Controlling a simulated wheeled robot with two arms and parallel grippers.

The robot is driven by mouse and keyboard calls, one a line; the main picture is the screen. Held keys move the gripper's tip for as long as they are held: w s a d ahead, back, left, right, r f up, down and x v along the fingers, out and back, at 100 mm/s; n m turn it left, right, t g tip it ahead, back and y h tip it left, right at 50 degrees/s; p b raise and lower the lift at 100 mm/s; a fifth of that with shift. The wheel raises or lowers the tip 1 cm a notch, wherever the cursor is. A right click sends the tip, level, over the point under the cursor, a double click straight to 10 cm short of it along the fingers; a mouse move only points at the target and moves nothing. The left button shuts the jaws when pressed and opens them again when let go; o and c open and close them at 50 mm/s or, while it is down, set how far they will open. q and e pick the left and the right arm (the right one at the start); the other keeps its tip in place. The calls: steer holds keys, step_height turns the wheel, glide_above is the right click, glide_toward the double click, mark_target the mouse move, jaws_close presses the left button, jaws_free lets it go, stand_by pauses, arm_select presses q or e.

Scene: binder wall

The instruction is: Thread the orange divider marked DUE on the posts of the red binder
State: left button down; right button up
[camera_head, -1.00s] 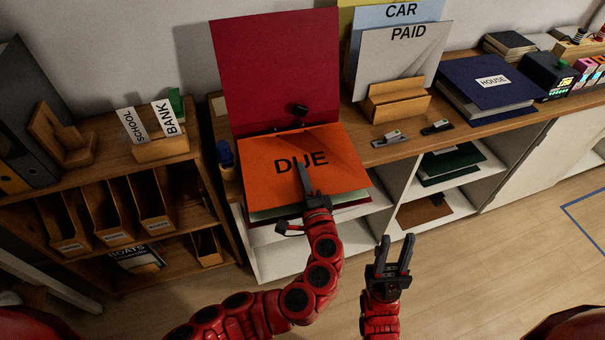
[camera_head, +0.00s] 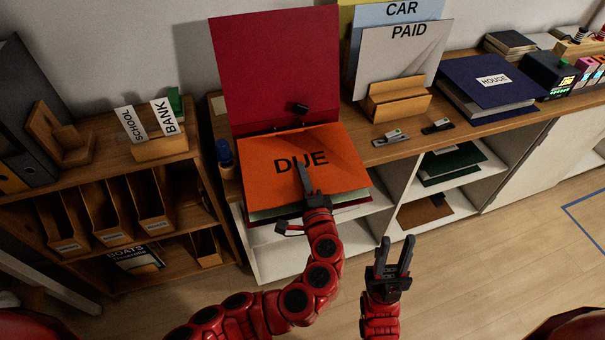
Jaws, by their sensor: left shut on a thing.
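The red binder (camera_head: 270,65) lies open on the counter, its red cover leaning up against the wall. The orange divider (camera_head: 262,178) marked DUE lies over the binder's lower half, above pale sheets (camera_head: 275,214). A dark post or clip part (camera_head: 298,108) shows at the divider's far edge; I cannot tell whether the posts pass through its holes. My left gripper (camera_head: 303,178) is shut on the divider's near edge, one finger lying over the DUE lettering. My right gripper (camera_head: 394,255) is open and empty, in front of the shelves, over the floor.
A wooden holder (camera_head: 398,104) with the PAID and CAR sheets stands right of the binder. Small clips (camera_head: 390,137) lie on the counter, and a blue HOUSE binder (camera_head: 490,84) lies farther right. A lower shelf unit (camera_head: 105,165) stands at left.

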arm_select(q)
steer(key=shift+f+b, duration=0.95)
steer(key=shift+b, duration=0.65)
stand_by(2.4)
steer(key=c, duration=0.9)
jaws_free()
steer(key=shift+s, duration=0.1)
steer(key=shift+c, duration=0.2)
steer(key=shift+f, duration=0.15)
steer(key=shift+s, duration=0.15)
steer(key=shift+s+d+f, duration=0.15)
steer(key=shift+s+d, duration=0.05)
steer(key=shift+s, duration=0.05)
steer(key=b+v, duration=0.2)
steer(key=v, duration=1.4)
steer(key=shift+s+r, duration=0.35)
